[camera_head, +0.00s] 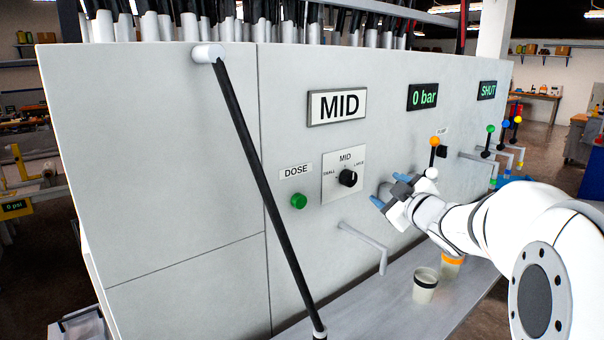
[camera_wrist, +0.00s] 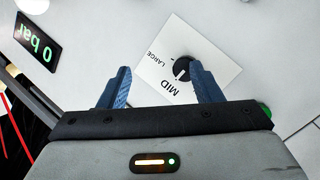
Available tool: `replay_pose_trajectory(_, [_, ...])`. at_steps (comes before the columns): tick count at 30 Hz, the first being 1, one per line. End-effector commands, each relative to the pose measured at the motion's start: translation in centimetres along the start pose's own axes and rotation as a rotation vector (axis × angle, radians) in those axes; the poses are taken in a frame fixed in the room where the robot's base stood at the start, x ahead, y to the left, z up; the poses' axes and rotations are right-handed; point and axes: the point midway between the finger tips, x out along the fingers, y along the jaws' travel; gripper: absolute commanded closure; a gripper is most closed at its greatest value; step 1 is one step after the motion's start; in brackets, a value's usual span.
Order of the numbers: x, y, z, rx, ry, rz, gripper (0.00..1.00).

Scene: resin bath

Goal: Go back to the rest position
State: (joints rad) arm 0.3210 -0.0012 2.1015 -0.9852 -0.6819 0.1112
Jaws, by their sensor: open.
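My gripper (camera_head: 384,195) is in front of the grey machine panel, to the right of the dose dial (camera_head: 348,178). In the wrist view my gripper (camera_wrist: 160,75) has its two blue fingers spread apart with nothing between them. The black dial knob (camera_wrist: 183,68) shows close to the right finger, on its white plate; whether they touch is hard to tell. In the head view the knob is clear of the fingers. My white arm reaches in from the right.
A green DOSE button (camera_head: 298,201) and a spout (camera_head: 364,246) are on the panel. Two cups stand on the shelf, one pale (camera_head: 425,285) and one orange-rimmed (camera_head: 451,264). An orange-tipped lever (camera_head: 434,150) is near the gripper. A long black bar (camera_head: 262,180) slants across the left.

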Motion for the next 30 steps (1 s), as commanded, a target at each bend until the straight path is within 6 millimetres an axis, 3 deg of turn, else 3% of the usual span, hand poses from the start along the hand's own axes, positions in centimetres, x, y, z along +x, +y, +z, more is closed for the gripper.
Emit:
replay_pose_trajectory(5, [-2.9,-0.8,1.3,0.115,-0.221,0.092,0.41])
replay_pose_trajectory(11, [-7.7,-3.7,3.6,0.275,-0.479,0.129,0.41])
replay_pose_trajectory(20, [-17.0,-12.4,6.1,0.536,-0.862,0.035,0.41])
replay_pose_trajectory(24, [-21.7,-17.2,6.2,0.645,-1.022,-0.064,0.41])
replay_pose_trajectory(30, [-26.3,-21.9,5.7,0.739,-1.169,-0.19,0.41])
